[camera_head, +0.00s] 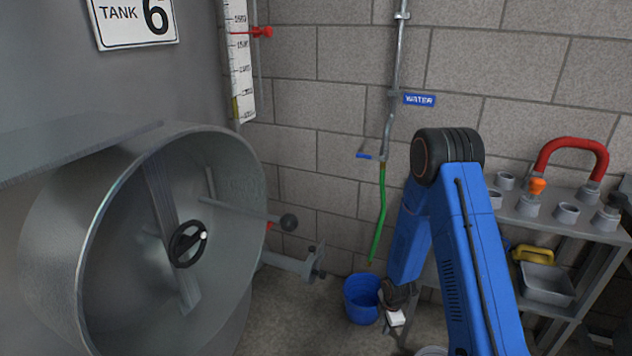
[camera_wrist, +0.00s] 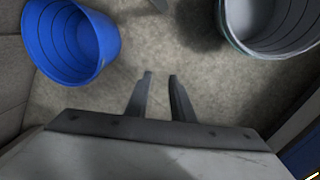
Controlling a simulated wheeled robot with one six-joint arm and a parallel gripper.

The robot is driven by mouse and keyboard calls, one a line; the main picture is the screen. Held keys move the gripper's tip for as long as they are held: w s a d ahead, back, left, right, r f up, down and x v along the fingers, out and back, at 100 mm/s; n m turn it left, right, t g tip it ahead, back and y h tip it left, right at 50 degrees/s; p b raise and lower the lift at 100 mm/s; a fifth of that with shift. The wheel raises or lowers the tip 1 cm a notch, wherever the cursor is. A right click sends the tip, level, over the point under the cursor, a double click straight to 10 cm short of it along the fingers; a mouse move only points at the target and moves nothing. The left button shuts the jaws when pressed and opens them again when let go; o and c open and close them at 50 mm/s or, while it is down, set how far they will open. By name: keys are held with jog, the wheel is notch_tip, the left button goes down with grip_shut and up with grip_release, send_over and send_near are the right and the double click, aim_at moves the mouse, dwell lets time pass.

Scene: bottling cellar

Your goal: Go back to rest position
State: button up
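My gripper (camera_wrist: 161,77) shows in the wrist view with its two dark fingers apart and nothing between them. It points down over bare floor, between a blue bucket (camera_wrist: 72,42) on the left and a grey bucket (camera_wrist: 268,22) on the right. In the head view my blue arm is bent, with its wrist low beside the blue bucket (camera_head: 361,298). The fingers cannot be made out clearly there.
A large round tank hatch (camera_head: 88,270) with a handwheel (camera_head: 188,243) stands open at left. A tank valve (camera_head: 303,264) juts out near a green hose (camera_head: 382,215). A metal shelf (camera_head: 560,226) with fittings and a red hose (camera_head: 572,146) stands right of my arm.

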jog(key=s+d+r+m+t, duration=0.1)
jog(key=s+r+m, duration=0.2)
jog(key=r, duration=0.9)
jog(key=s+d+r+m, duration=0.15)
jog(key=r+m, duration=0.25)
jog(key=r, duration=0.7)
jog(key=s+d+r+m+t, duration=0.1)
jog(key=s+r+m, duration=0.2)
jog(key=r, duration=0.9)
jog(key=s+r+m, duration=0.3)
jog(key=s+r, duration=0.2)
jog(key=s, duration=0.4)
jog(key=s+r+m, duration=0.3)
jog(key=s+r, duration=0.3)
jog(key=s, duration=0.2)
jog(key=s+r+m+t, duration=0.1)
jog(key=s+r+m, duration=0.3)
jog(key=s, duration=0.5)
jog(key=shift+v, duration=0.9)
